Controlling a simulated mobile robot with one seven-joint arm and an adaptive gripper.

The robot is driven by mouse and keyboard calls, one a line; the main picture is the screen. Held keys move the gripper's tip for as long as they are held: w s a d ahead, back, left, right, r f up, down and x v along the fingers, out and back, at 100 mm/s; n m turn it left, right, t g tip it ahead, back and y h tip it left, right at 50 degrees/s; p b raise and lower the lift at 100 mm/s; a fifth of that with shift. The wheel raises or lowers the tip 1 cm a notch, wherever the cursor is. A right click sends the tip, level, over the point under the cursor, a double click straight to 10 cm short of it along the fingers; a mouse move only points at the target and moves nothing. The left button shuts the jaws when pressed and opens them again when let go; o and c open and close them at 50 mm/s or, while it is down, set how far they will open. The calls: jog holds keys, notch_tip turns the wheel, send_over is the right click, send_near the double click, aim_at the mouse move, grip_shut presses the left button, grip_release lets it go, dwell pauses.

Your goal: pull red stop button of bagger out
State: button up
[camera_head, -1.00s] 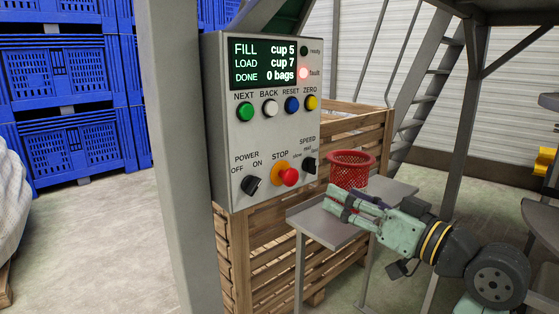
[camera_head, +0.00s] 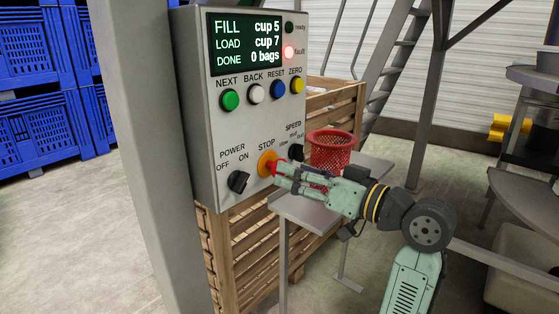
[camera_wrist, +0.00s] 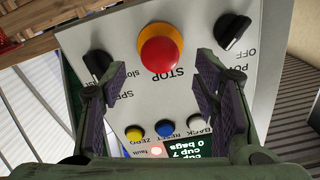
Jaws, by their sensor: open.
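The red stop button (camera_wrist: 160,56) is a round red cap on an orange collar, upside down in the wrist view. In the head view its orange collar (camera_head: 264,160) shows on the front of the grey bagger control box (camera_head: 208,180), and my fingertips partly cover the red cap. My gripper (camera_head: 284,176) is open and reaches to the button from the right. In the wrist view its two padded fingers stand left and right of the button, with a gap on each side. I cannot tell how far the tips are from the panel.
The speed knob (camera_head: 296,152) sits close right of the button, the power knob (camera_head: 238,181) to its left. Coloured buttons line up above. A red mesh basket (camera_head: 330,150) stands on a small grey table (camera_head: 300,212) under my arm. A wooden crate (camera_head: 235,250) is below the box.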

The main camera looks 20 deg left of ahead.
aim_at(274, 167)
jog(key=p+x, duration=0.1)
jog(key=x, duration=0.4)
grip_shut()
dwell(0.8)
